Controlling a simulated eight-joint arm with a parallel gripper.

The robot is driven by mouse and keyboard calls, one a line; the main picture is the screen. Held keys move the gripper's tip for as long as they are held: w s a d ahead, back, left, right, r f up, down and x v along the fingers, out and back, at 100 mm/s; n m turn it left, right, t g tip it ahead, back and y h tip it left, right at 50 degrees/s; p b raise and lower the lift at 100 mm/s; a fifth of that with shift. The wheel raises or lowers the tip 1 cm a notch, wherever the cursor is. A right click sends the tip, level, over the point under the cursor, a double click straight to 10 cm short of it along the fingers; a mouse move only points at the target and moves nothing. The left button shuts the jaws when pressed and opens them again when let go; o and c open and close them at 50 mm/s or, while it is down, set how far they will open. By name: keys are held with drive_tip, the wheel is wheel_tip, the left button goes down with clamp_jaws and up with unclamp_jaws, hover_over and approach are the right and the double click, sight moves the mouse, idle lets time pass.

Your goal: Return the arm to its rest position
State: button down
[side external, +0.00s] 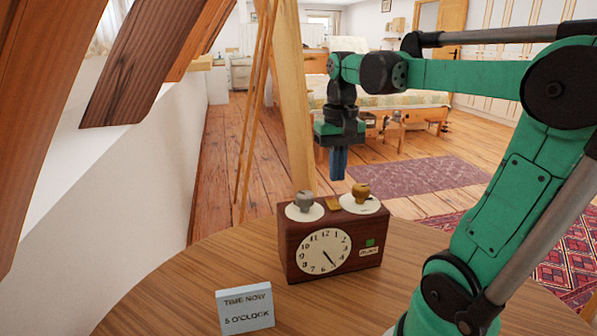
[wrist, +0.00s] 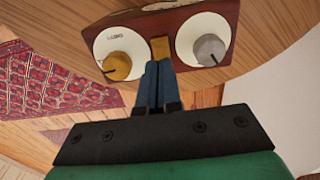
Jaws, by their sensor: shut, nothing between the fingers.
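My gripper (side external: 338,164) is shut and empty, pointing down above and just behind the wooden clock box in the side external view. Its blue fingers (wrist: 157,82) are pressed together in the wrist view. The clock box (side external: 331,240) stands on the round table, with a white clock face (side external: 324,251) on its front. On its top are a grey knob (side external: 304,201) and a brass knob (side external: 361,192) on white discs, with a small brass piece (side external: 333,204) between them. In the wrist view the brass knob (wrist: 117,66) is left and the grey knob (wrist: 210,50) right.
A small card (side external: 245,308) reading "TIME NOW 5 O'CLOCK" stands at the front of the wooden table (side external: 175,285). A timber post (side external: 293,100) rises behind the box. A sloped white wall (side external: 110,200) bounds the left. Rugs (side external: 420,176) lie on the floor beyond.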

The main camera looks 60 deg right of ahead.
drive_tip(key=shift+r, duration=0.9)
drive_tip(key=w+a+f+n+t, duration=0.1)
drive_tip(key=a, duration=0.1)
drive_tip(key=w+a+f+n+t, duration=0.1)
drive_tip(key=a+n, duration=0.1)
drive_tip(key=a, duration=0.1)
drive_tip(key=w+a+f+n+t+h, duration=0.1)
drive_tip(key=a, duration=0.1)
drive_tip(key=shift+w+a+f, duration=0.2)
drive_tip(key=shift+f, duration=0.2)
drive_tip(key=w+a+f+n+t+y, duration=0.1)
drive_tip(key=a+f+n+t, duration=0.2)
drive_tip(key=a, duration=0.5)
drive_tip(key=shift+f+n+t, duration=0.3)
drive_tip(key=shift+n+t, duration=0.2)
drive_tip(key=shift+n, duration=0.5)
